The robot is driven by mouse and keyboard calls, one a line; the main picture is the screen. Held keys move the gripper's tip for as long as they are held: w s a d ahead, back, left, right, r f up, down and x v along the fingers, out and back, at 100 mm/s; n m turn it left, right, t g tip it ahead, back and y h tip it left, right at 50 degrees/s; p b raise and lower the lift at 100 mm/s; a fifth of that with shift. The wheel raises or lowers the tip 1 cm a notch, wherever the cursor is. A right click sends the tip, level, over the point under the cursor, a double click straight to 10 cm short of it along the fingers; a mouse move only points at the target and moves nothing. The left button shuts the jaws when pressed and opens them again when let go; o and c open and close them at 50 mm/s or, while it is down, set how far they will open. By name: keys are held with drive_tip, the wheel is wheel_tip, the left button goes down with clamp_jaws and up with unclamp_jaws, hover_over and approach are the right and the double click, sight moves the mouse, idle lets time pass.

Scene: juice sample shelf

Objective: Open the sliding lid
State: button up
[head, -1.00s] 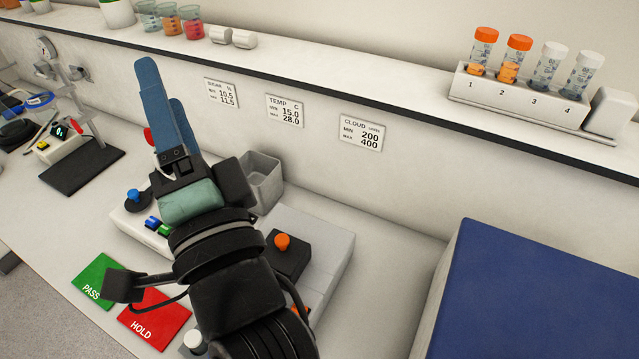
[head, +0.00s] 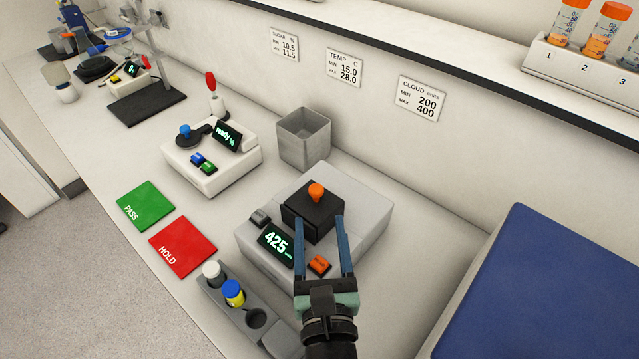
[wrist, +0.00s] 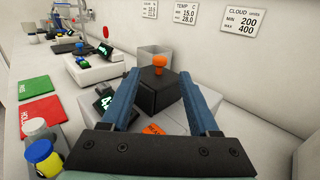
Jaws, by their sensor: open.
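A grey instrument (head: 360,195) with a green "425" display (head: 276,241) stands on the bench. A black block-shaped lid (head: 313,212) with an orange knob (head: 316,191) on top sits on it; the knob also shows in the wrist view (wrist: 159,61). No opening shows around the lid. My gripper (head: 319,219) is open, with its two blue fingers pointing at the lid from the front. In the wrist view the knob and lid (wrist: 158,93) appear between the fingers. The knob is not held; I cannot tell whether the fingers touch the lid.
An orange button (head: 319,265) is below the lid. A grey bin (head: 304,137) stands behind, a white "ready" device (head: 211,160) to the left. A rack with capped vials (head: 233,292) is in front. A blue-topped box (head: 540,290) bounds the right. The red HOLD mat (head: 183,247) is clear.

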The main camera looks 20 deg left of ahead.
sight(317, 194)
drive_tip(key=x, duration=0.9)
drive_tip(key=shift+p, duration=0.4)
clamp_jaws()
idle(0.9)
